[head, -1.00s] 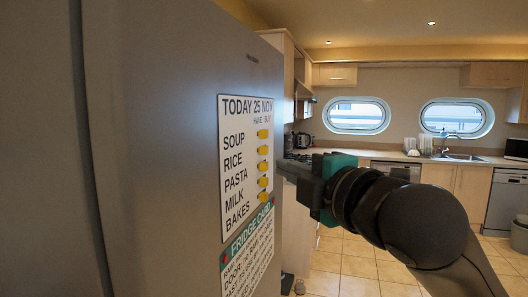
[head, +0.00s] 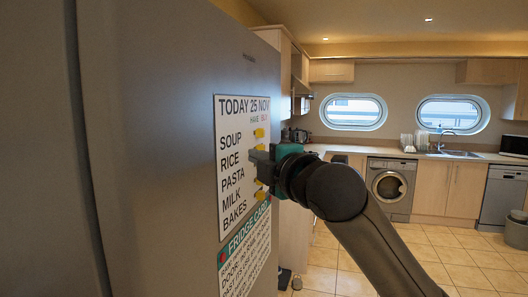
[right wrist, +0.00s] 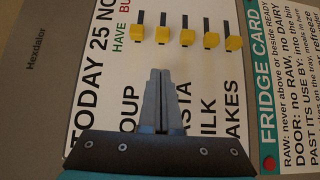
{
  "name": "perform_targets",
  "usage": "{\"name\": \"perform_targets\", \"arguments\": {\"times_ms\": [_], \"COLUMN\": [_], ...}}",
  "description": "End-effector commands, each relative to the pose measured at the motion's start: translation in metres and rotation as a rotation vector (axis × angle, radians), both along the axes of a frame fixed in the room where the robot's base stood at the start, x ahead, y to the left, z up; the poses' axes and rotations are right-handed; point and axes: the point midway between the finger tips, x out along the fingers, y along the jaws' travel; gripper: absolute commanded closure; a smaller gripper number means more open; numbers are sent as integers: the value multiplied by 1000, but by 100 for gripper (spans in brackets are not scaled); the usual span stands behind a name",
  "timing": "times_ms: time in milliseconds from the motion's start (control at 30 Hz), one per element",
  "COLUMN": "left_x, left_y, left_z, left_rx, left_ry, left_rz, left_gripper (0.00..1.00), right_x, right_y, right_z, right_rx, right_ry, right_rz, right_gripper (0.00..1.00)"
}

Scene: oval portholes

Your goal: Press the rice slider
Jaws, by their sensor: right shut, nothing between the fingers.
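The white list board (head: 228,109) is on the grey fridge door, with a column of yellow sliders beside SOUP, RICE, PASTA, MILK and BAKES. The rice slider (head: 259,147) is second from the top, just above my right gripper (head: 255,158). In the right wrist view the board is turned sideways; the rice slider (right wrist: 163,34) is second from the left, at the HAVE end of its dark slot like the others. My shut, empty fingers (right wrist: 160,73) point toward it, with a visible gap in the picture, and cover the word RICE. My left gripper is not in view.
The fridge door (head: 150,150) fills the left side. A fridge card (head: 245,250) is below the list. A counter with a sink (head: 460,153) and a washing machine (head: 390,186) stand at the back.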

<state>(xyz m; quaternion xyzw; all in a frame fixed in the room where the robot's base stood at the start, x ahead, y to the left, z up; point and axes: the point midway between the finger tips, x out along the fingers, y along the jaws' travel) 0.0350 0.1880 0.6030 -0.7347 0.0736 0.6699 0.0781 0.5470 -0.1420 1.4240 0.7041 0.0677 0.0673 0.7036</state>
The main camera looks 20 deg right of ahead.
Motion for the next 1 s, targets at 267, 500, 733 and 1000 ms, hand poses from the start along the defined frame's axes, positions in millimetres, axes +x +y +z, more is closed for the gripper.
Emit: {"name": "perform_targets", "arguments": {"times_ms": [267,500,733,1000], "left_x": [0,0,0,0], "left_y": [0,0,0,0], "left_z": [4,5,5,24], "left_rx": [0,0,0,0], "left_ry": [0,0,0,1], "left_rz": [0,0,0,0], "left_gripper": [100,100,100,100], "right_x": [28,34,34,51], "right_y": [-18,-22,-22,-33], "right_z": [0,0,0,3], "right_rx": [-1,-1,-1,-3], "right_ry": [0,-1,-1,5], "right_rz": [-1,0,0,-3], "right_gripper": [100,100,100,100]}}
